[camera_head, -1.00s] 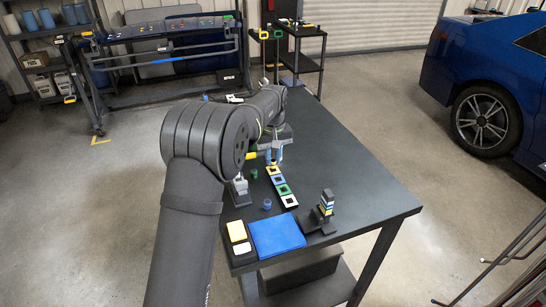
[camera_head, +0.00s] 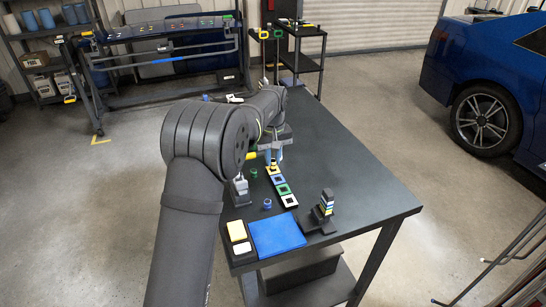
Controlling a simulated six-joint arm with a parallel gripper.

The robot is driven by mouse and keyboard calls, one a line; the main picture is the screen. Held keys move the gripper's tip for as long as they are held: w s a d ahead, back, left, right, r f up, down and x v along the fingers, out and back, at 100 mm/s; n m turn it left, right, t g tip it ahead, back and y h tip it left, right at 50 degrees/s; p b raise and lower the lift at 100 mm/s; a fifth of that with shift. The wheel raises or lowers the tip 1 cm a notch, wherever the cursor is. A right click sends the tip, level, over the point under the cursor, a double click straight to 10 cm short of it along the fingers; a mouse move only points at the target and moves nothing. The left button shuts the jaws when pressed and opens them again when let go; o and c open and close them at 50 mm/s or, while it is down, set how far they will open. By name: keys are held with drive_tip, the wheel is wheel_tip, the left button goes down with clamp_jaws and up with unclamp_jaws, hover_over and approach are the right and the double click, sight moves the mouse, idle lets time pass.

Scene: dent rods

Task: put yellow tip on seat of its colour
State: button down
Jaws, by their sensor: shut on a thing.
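The seat strip (camera_head: 288,201) lies on the table with square seats in a row: yellow at the far end, then blue, green and white. My gripper (camera_head: 273,157) is over the far end of the strip, at the yellow seat (camera_head: 270,172). It is shut on the small yellow tip (camera_head: 273,163), which shows low between the blue-grey fingers. The tip is at or just above the yellow seat; I cannot tell whether it touches it. The arm hides part of the area behind the gripper.
A green tip (camera_head: 254,173) and a blue tip (camera_head: 267,204) stand left of the strip. A blue mat (camera_head: 277,235), yellow and white blocks (camera_head: 238,237) and a dark stand with coloured layers (camera_head: 325,207) are at the near end. The table's right side is clear.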

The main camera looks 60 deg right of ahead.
drive_tip(key=shift+f, duration=0.45)
drive_tip(key=c, duration=1.1)
unclamp_jaws()
drive_tip(key=shift+r, duration=0.1)
drive_tip(key=shift+r, duration=3.4)
drive_tip(key=shift+f, duration=0.1)
drive_tip(key=shift+f, duration=3.15)
drive_tip(key=shift+r, duration=0.15)
